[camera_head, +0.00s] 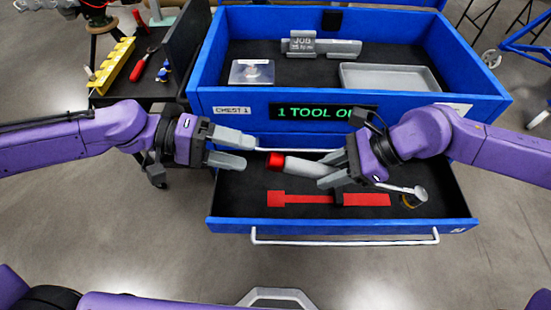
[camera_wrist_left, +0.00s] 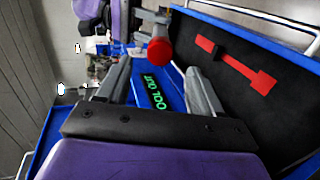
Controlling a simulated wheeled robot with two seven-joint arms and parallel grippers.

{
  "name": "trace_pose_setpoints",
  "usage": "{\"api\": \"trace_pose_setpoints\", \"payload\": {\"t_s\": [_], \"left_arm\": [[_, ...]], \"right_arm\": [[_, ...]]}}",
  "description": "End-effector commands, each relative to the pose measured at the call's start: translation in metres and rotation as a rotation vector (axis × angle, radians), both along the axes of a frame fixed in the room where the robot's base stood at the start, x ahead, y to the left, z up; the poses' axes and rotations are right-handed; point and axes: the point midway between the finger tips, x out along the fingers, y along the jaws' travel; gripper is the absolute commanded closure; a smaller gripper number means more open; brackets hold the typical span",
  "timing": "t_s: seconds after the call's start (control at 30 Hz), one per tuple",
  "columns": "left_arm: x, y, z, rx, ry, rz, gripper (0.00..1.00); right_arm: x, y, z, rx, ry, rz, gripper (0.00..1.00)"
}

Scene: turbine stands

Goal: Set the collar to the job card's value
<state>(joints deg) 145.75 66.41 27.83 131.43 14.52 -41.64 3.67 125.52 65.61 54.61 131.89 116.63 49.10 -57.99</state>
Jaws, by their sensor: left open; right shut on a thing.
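A wrench-like tool with a grey handle (camera_head: 303,167) and a red collar (camera_head: 275,161) at its left end is held above the open drawer. My right gripper (camera_head: 328,170) is shut on its handle, and the tool's round metal head (camera_head: 419,193) sticks out to the right. My left gripper (camera_head: 249,154) is open and empty, just left of the red collar and apart from it. The left wrist view shows the collar (camera_wrist_left: 160,51) end-on, beyond the fingertips.
The open drawer (camera_head: 232,209) has a red tool-shaped recess (camera_head: 350,199). Its front handle (camera_head: 345,240) faces me. A green-lit display (camera_head: 322,112) is on the blue chest (camera_head: 217,98). A side cart holds a yellow rack (camera_head: 112,66).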

Motion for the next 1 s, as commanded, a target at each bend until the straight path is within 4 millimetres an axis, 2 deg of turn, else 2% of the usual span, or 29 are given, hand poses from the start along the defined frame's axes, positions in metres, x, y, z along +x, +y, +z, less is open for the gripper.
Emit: {"api": "trace_pose_setpoints", "payload": {"t_s": [0.1, 0.33, 0.5, 0.87, 1.0], "left_arm": [[-0.001, -0.018, -0.008, 0.003, 0.005, -0.003, 0.34], [0.0, -0.043, -0.015, 0.001, 0.002, 0.0, 0.34], [0.0, -0.049, -0.016, 0.0, 0.0, 0.0, 0.34], [0.0, -0.049, -0.016, 0.0, 0.0, 0.001, 0.34], [0.0, -0.048, -0.016, 0.0, 0.0, 0.001, 0.8]], "right_arm": [[0.0, 0.0, 0.001, 0.001, -0.002, -0.001, 1.0], [0.0, 0.0, 0.001, 0.001, -0.002, -0.001, 1.0], [0.0, 0.0, 0.001, 0.001, -0.002, -0.001, 1.0], [0.0, 0.0, 0.001, 0.001, -0.002, -0.001, 1.0], [0.0, 0.0, 0.001, 0.001, -0.003, 0.0, 1.0]]}}
